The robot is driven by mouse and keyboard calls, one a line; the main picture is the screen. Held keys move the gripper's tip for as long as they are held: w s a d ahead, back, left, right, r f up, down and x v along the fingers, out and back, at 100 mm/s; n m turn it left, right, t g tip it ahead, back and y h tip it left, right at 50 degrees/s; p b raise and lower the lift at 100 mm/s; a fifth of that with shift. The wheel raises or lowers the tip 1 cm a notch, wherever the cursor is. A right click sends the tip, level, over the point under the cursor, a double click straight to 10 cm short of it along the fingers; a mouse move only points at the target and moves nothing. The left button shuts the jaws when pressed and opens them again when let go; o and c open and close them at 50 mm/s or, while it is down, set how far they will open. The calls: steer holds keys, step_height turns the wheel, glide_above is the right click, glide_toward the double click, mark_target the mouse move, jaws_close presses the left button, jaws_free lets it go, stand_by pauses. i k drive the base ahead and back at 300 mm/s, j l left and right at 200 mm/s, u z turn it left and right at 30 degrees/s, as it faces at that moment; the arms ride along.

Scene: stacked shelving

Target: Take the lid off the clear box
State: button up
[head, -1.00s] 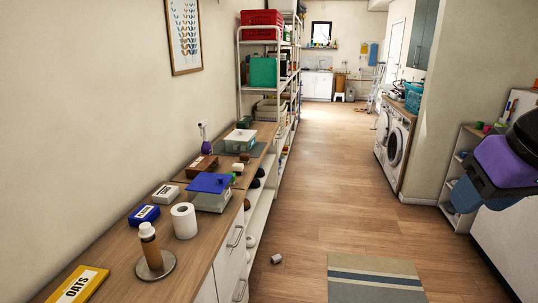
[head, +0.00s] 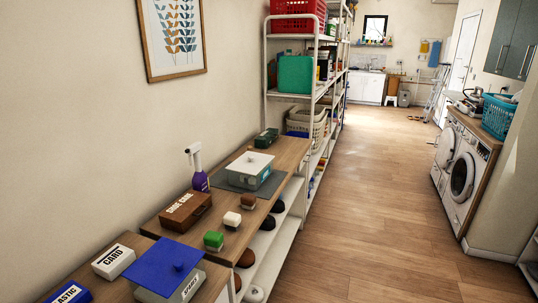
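A see-through teal-tinted box (head: 264,182) stands on the counter, with a white lid (head: 250,163) and its small knob on top. I cannot tell for sure which of the two is the clear box. Both lids are on. My gripper is not in view.
A grey mat (head: 229,179) lies under the white-lidded box. A spray bottle (head: 198,170), a brown labelled case (head: 186,210) and green, white and brown blocks stand nearby. Tall shelving (head: 268,80) rises beyond. The wooden floor (head: 350,220) on the right is clear.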

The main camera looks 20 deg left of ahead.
mark_target(250, 163)
steer(key=i+u, duration=0.4)
steer(key=i+l+u, duration=0.55)
steer(key=i+u, duration=0.2)
steer(key=i+l+u, duration=0.25)
steer(key=l+u, duration=0.15)
steer(key=i+l+u, duration=0.7)
steer(key=l, duration=0.2)
steer(key=i, duration=0.2)
